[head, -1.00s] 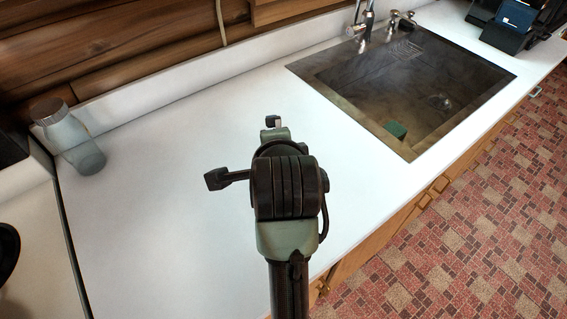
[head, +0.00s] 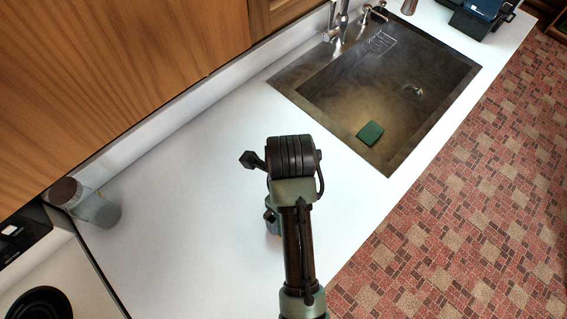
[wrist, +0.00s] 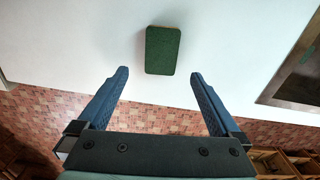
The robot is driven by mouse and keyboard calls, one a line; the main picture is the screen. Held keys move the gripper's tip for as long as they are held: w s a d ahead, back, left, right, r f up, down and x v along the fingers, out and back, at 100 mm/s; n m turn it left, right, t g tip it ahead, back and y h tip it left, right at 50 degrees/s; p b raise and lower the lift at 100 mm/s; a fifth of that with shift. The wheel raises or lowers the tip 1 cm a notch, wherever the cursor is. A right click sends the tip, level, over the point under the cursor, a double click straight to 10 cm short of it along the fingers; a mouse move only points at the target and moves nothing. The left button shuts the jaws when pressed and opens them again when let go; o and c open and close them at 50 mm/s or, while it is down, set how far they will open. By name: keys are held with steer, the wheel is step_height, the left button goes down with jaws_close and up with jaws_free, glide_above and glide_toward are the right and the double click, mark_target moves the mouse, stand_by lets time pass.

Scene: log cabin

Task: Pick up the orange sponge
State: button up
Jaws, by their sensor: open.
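A sponge (wrist: 162,50) with a dark green upper face lies on the white counter in the wrist view. No clearly orange face shows on it. My gripper (wrist: 158,74) is open and empty, its two blue fingers spread at either side of the sponge's near end in the picture. The sponge appears beyond the fingertips, not held. In the head view my arm hides this sponge and most of my gripper. Another green sponge-like block (head: 370,133) lies inside the sink (head: 330,112) in the head view.
A translucent bottle (head: 92,207) stands at the counter's left end, beside a stove (head: 62,262). A faucet (head: 337,22) stands behind the sink. Dark objects (head: 482,14) sit at the far right. The counter (head: 190,190) around my arm is mostly clear.

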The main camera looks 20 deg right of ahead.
steer(key=f, duration=0.7)
steer(key=shift+s+f, duration=0.1)
steer(key=shift+s, duration=0.15)
steer(key=shift+w+d+f+p, duration=0.1)
steer(key=shift+f+p, duration=0.2)
steer(key=shift+f, duration=0.95)
steer(key=shift+w+d+f+p, duration=0.1)
steer(key=shift+f+p, duration=0.15)
steer(key=shift+f, duration=0.95)
steer(key=c, duration=1.2)
